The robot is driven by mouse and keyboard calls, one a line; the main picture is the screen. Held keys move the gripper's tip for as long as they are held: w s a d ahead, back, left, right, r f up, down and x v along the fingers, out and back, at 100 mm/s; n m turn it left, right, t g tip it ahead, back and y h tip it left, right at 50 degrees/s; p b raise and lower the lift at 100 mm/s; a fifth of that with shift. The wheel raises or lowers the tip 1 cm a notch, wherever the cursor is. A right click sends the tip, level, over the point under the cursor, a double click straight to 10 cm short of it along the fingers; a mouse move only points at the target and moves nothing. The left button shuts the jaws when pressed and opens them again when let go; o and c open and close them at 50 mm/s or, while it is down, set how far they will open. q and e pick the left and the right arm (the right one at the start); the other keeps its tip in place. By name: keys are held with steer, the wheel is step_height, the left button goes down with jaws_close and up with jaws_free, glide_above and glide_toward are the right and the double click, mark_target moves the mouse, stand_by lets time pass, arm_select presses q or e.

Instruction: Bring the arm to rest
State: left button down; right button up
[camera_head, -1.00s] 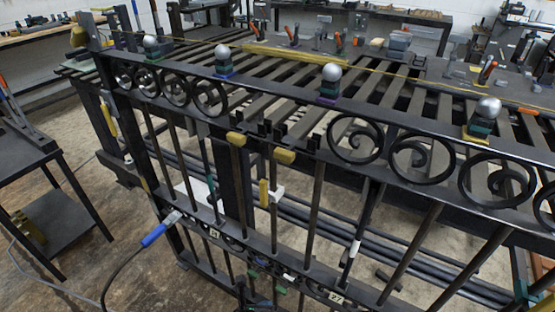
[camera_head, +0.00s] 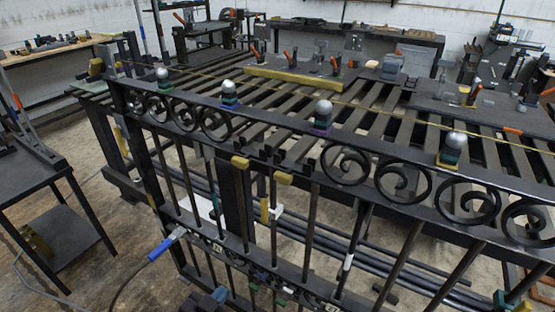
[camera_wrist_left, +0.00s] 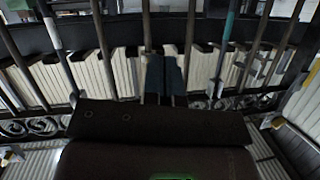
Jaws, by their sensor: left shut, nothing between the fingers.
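My left gripper (camera_wrist_left: 164,78) shows in the left wrist view as two dark teal fingers side by side, shut and empty, pointing towards the upright bars of the gate. In the head view what seems to be its dark bluish tip (camera_head: 212,299) shows low at the bottom edge, in front of the gate. My right gripper is not in view.
Silver balls on coloured stacks, one of them a ball (camera_head: 323,108), stand along the gate's top rail. A blue-handled tool (camera_head: 160,249) with a cable is at the gate's lower left. A dark side table (camera_head: 40,175) stands at the left, with open floor between.

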arm_select(q)
steer(key=s+a+f+n+g+y+p, duration=0.1)
steer(key=s+a+n+y, duration=0.4)
steer(key=s+a, duration=0.9)
steer(key=s+f+p, duration=0.1)
steer(key=s+p, duration=0.1)
steer(key=s, duration=0.2)
steer(key=shift+a+f+g, duration=0.2)
steer(key=shift+f+g, duration=0.15)
steer(key=shift+g, duration=0.05)
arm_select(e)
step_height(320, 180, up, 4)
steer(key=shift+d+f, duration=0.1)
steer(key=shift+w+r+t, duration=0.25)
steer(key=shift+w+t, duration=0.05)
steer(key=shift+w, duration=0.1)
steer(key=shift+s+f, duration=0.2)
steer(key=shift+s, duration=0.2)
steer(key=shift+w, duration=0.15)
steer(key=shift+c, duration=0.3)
